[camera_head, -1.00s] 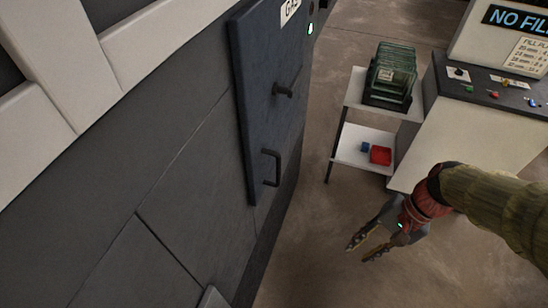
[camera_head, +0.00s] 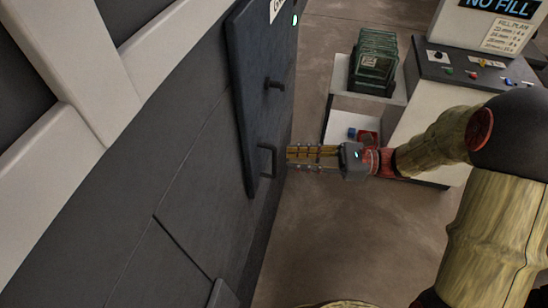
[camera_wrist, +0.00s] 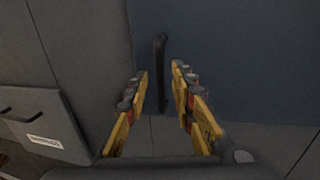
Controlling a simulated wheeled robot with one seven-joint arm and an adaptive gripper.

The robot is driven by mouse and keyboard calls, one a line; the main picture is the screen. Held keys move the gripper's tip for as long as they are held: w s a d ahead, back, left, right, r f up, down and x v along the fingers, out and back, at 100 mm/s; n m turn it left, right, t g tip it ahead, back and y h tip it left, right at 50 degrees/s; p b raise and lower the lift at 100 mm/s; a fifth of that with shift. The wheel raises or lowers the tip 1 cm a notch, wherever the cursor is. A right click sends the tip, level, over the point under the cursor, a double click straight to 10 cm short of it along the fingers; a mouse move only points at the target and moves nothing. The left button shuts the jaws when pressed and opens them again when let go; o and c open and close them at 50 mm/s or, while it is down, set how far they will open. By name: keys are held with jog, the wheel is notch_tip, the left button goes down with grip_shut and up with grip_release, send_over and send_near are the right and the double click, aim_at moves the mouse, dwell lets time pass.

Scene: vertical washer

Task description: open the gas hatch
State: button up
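The gas hatch (camera_head: 259,90) is a dark blue panel on the grey machine wall, with part of its label at the top edge of the head view. In the wrist view the hatch (camera_wrist: 235,60) fills the upper right. My gripper (camera_head: 289,153) points left at the lower handle, just to its right. In the wrist view my gripper (camera_wrist: 160,75) has its yellow fingers apart, with the handle (camera_wrist: 161,60) showing upright between them, beyond the tips. Nothing is held.
A control console (camera_head: 466,72) with a NO FILL sign is at right. A labelled drawer front (camera_wrist: 42,125) shows in the wrist view. Floor below is clear.

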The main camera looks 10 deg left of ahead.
aim_at(275, 174)
jog(key=a, duration=0.4)
jog(key=s+a+b, duration=0.1)
jog(key=a, duration=0.1)
jog(key=shift+w, duration=0.1)
jog(key=shift+c, duration=1.2)
jog(key=c, duration=0.4)
grip_shut()
